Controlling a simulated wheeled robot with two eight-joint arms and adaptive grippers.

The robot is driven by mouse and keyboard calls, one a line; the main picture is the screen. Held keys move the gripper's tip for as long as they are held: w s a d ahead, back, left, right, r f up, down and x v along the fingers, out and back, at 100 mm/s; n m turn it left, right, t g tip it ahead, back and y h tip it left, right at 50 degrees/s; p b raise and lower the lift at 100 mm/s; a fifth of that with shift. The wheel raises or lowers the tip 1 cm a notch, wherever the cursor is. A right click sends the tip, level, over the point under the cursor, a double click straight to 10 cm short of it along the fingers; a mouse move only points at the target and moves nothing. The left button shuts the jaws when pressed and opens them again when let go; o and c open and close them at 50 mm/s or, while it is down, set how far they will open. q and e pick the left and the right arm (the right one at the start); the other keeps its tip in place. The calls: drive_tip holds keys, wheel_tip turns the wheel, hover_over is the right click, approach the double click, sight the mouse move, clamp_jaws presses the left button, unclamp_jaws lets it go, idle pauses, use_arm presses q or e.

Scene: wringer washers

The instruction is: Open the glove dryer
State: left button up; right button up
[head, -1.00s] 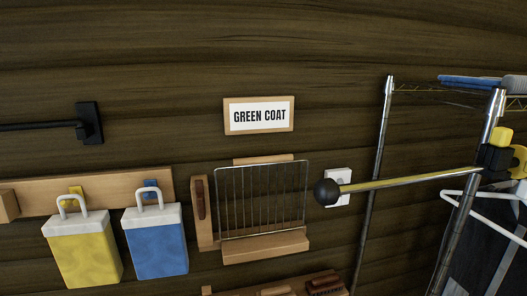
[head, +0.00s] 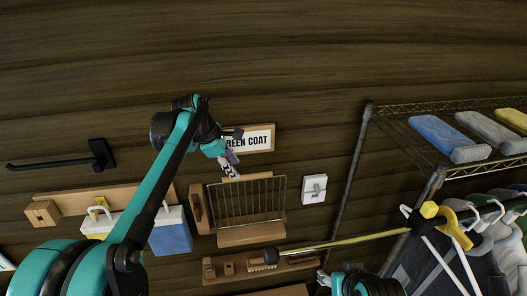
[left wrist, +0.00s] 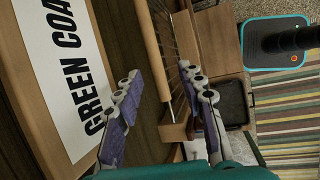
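The glove dryer is most likely the wire rack (head: 247,203) in a wooden frame on the wall, below the "GREEN COAT" sign (head: 262,139). Its wire grid stands upright above a wooden ledge, with a wooden bar along the top. My left gripper (head: 231,170) is at that top bar, just under the sign. In the left wrist view the fingers (left wrist: 160,76) are spread apart, with the bar (left wrist: 149,45) showing between and beyond them. I cannot tell whether they touch it. My right gripper (head: 324,278) shows only partly at the bottom edge; its opening is unclear.
A white switch plate (head: 314,189) is right of the rack. A yellow rod (head: 345,243) with a black knob sticks out below. A wire shelf (head: 435,150) and hanging clothes fill the right. A blue bag (head: 171,238) hangs at left, partly behind my arm.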

sight(246, 176)
use_arm(q)
drive_tip(key=shift+n, duration=0.4)
drive_tip(key=x, duration=0.2)
drive_tip(key=p+x, duration=0.1)
drive_tip(key=x, duration=0.2)
drive_tip(key=w+d+p+x, duration=0.1)
drive_tip(key=x, duration=0.1)
drive_tip(key=shift+w+d+r, duration=0.1)
drive_tip(key=shift+d+r, duration=0.05)
drive_tip(key=shift+d, duration=0.1)
use_arm(e)
wheel_tip(246, 176, up, 3)
drive_tip(key=shift+s+d+f, duration=0.1)
drive_tip(key=shift+s+d, duration=0.05)
use_arm(q)
drive_tip(key=shift+a, duration=0.1)
clamp_jaws()
